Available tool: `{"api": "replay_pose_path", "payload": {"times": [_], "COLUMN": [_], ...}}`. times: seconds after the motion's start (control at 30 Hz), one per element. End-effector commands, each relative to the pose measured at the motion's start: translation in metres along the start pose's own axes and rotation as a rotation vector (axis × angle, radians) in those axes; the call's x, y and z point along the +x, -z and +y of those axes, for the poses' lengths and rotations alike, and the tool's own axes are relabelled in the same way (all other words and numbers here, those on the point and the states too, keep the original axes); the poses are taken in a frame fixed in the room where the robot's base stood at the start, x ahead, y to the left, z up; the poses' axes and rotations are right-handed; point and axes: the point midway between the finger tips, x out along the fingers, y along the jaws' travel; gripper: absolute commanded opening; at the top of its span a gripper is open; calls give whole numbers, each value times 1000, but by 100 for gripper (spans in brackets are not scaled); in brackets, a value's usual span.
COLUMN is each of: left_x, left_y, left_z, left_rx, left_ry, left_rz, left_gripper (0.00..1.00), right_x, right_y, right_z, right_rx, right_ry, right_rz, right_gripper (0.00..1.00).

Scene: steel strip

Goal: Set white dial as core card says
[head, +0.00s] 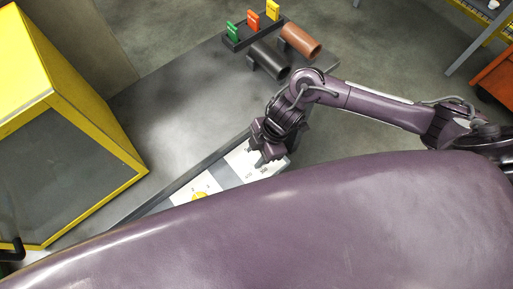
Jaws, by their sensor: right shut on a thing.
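A pale control panel (227,176) lies along the edge of the grey bench, partly covered by my purple body. A yellow dial (199,196) shows on it, with small marks around it too small to read. My right gripper (263,158) is down at the panel's right part, shut on what appears to be the white dial; the fingers hide it, so its setting cannot be read. My left gripper is not in view.
A black cylinder (269,60) and a brown cylinder (299,41) lie beside the card rack. A yellow-framed box (62,165) stands at the left. The middle of the grey bench (175,105) is clear. An orange bin (497,80) is at the far right.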

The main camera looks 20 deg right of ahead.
Motion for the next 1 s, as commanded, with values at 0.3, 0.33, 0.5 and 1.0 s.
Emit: {"api": "replay_pose_path", "payload": {"times": [0.3, 0.33, 0.5, 1.0], "left_x": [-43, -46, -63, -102], "left_y": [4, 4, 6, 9], "left_z": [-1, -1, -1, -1], "left_rx": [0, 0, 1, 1], "left_ry": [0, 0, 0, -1], "left_rz": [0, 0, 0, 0], "left_gripper": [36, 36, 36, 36], "right_x": [-5, -4, -4, -1], "right_y": [3, 3, 4, 5], "right_z": [-4, -5, -5, -7], "right_rx": [284, 310, 459, 898], "right_ry": [-112, -121, -184, -366], "right_rz": [1, 1, 2, 2], "right_gripper": [15, 15, 15, 15]}}
